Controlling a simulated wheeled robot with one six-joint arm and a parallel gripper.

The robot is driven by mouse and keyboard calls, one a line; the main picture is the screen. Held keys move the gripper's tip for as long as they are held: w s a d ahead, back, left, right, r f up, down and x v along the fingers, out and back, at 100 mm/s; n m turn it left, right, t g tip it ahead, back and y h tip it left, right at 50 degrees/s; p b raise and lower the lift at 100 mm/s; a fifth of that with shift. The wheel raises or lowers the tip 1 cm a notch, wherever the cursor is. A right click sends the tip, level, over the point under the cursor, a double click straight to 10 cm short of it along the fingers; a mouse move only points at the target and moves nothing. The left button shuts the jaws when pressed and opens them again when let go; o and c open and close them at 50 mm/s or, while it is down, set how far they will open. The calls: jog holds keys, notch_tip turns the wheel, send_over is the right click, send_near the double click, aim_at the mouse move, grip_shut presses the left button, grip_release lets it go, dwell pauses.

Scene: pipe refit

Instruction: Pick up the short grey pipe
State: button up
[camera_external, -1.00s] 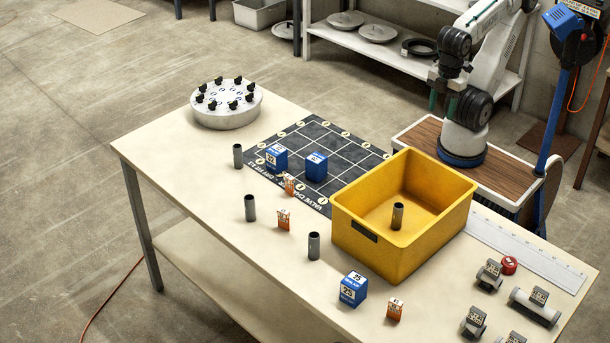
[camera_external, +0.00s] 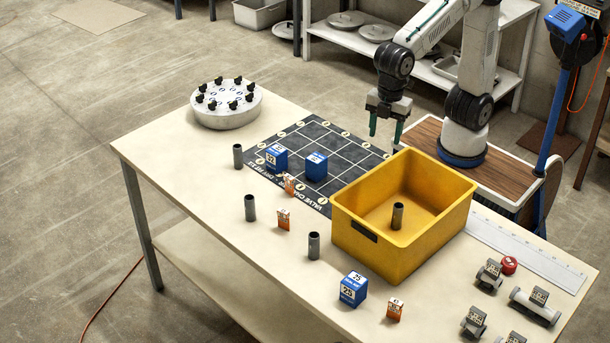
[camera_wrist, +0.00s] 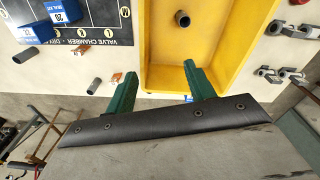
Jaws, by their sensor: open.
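Several grey pipes of similar size stand upright. One pipe (camera_external: 397,216) is inside the yellow bin (camera_external: 368,240). Three more are on the table: a near pipe (camera_external: 314,246), a middle pipe (camera_external: 250,208) and a far-left pipe (camera_external: 238,156). I cannot tell which is the short one. My gripper (camera_external: 386,136) is open and empty, raised behind the bin's far left corner. In the wrist view, its green fingers (camera_wrist: 160,68) are spread over the yellow bin (camera_wrist: 156,45), with the bin's pipe (camera_wrist: 182,18) ahead and a table pipe (camera_wrist: 94,86) to the left.
Blue boxes (camera_external: 353,289) and small orange boxes (camera_external: 394,309) stand around the pipes. A dark grid mat (camera_external: 335,150) lies left of the bin. Pipe fittings (camera_external: 535,305) lie at the right. The bin walls are tall.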

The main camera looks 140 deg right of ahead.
jog(key=w+d+f+n, duration=0.1)
jog(key=w+f, duration=0.2)
jog(key=w, duration=0.3)
jog(key=w+d+f, duration=0.1)
jog(key=w+f, duration=0.3)
jog(key=w, duration=0.3)
jog(key=n, duration=0.2)
send_over(314, 235)
jog(key=shift+g, duration=0.3)
notch_tip(314, 235, down, 11)
jog(key=shift+w+r, duration=0.1)
jog(key=shift+r, duration=0.1)
notch_tip(314, 235, down, 8)
jog(key=shift+r, duration=0.25)
jog(key=c, duration=1)
